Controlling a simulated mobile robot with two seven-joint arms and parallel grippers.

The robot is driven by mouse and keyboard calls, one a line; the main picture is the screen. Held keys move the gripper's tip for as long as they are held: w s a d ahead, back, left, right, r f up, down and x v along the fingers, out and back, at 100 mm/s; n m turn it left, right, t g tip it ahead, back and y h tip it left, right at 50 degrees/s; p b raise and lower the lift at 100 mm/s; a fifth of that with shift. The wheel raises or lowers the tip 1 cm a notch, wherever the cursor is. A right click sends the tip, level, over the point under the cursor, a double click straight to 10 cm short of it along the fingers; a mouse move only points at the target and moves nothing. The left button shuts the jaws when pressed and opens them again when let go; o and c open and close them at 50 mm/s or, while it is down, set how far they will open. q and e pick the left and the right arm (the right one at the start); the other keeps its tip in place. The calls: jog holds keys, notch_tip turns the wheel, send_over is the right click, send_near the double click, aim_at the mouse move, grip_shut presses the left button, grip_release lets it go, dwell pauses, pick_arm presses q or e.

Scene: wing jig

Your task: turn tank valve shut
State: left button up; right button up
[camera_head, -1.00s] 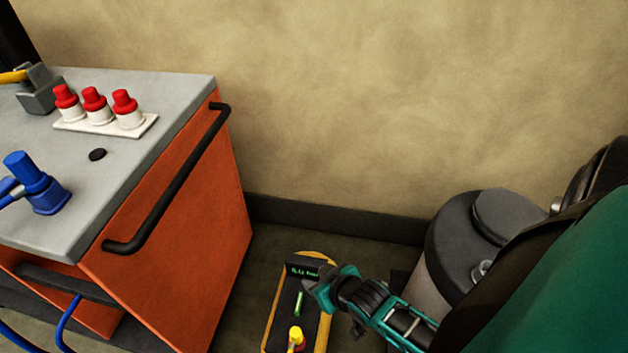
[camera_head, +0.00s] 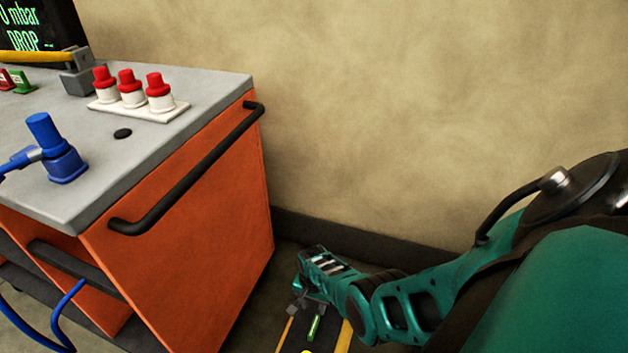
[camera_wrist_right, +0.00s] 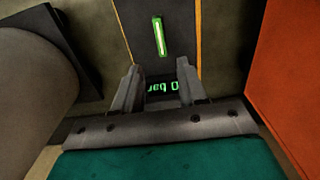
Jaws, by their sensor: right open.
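My right gripper (camera_head: 298,298) is open and empty, low beside the orange cart, above a dark panel with yellow edges (camera_head: 290,338). In the right wrist view its two fingers (camera_wrist_right: 157,88) frame a small display (camera_wrist_right: 163,87) with green text that looks like "0 bar", seen upside down. A lit green bar (camera_wrist_right: 159,36) lies beyond it on the panel; it also shows in the head view (camera_head: 314,327). A yellow piece (camera_head: 306,351) is cut off at the bottom edge. I cannot tell which part is the tank valve. My left gripper is out of view.
The orange cart (camera_head: 200,220) with a black handle (camera_head: 190,170) stands left. Its grey top holds a blue fitting (camera_head: 55,150) and red-capped white pieces (camera_head: 131,90). In the wrist view, a pale rounded body (camera_wrist_right: 30,90) is left and an orange surface (camera_wrist_right: 290,70) right.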

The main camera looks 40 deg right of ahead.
jog(key=b, duration=0.6)
send_over(314, 326)
notch_tip(314, 326, down, 8)
jog(key=shift+r, duration=0.15)
notch_tip(314, 326, down, 3)
jog(key=b, duration=0.3)
jog(key=shift+w, duration=0.1)
jog(key=shift+f+b, duration=0.8)
jog(key=shift+f, duration=0.1)
jog(key=shift+c, duration=0.3)
grip_shut()
